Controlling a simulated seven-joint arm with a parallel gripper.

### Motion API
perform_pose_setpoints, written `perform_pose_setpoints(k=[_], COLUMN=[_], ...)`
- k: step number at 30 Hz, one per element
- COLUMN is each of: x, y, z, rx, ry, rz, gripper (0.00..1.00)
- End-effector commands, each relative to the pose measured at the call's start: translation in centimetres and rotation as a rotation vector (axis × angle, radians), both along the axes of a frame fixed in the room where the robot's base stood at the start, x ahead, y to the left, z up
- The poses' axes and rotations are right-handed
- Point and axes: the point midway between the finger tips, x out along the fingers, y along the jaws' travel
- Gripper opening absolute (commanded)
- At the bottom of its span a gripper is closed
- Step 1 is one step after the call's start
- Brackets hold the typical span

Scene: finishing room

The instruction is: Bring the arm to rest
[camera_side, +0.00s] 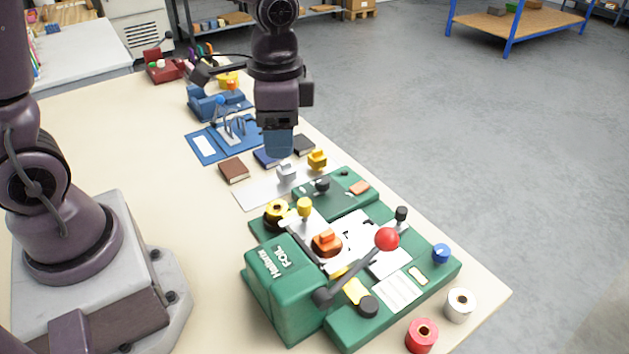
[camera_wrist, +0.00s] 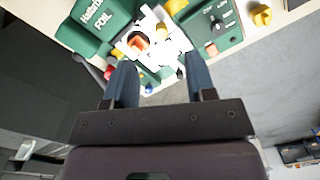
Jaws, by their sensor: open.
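My gripper (camera_side: 279,147) hangs pointing down in the side view, above the table near its right long edge. Its blue fingers appear over the small notebooks and the grey-white knob piece (camera_side: 286,172); the exact height is hard to tell. In the wrist view the two blue fingers (camera_wrist: 160,78) stand apart with nothing between them. The green foil press (camera_side: 293,305) stands nearer the side camera, its red-knobbed lever (camera_side: 386,239) raised at a slant. The press also shows beyond the fingers in the wrist view (camera_wrist: 87,27). The gripper looks clear of it.
A green control box (camera_side: 345,201), yellow knob piece (camera_side: 317,160) and brown notebook (camera_side: 233,170) lie around the gripper. A blue device (camera_side: 205,104) stands farther back. White (camera_side: 460,305) and red (camera_side: 422,336) rolls sit at the table corner. The table's left middle is clear.

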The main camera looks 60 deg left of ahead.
Motion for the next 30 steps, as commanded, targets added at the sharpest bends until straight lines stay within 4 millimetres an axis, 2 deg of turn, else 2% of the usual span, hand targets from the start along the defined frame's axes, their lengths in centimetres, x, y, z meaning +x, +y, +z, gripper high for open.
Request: perform_pose_setpoints(k=[9,15,22,30], x=[-6.4,-9.8,-11.0,-11.0], y=[3.0,3.7,3.8,3.6], z=[6.2,8.8,10.7,10.8], rx=[-0.007,-0.093,-0.147,-0.148], ry=[-0.230,-0.386,-0.490,-0.496], rz=[0.383,0.498,0.494,0.486], gripper=[0.51,0.51,0.51,0.51])
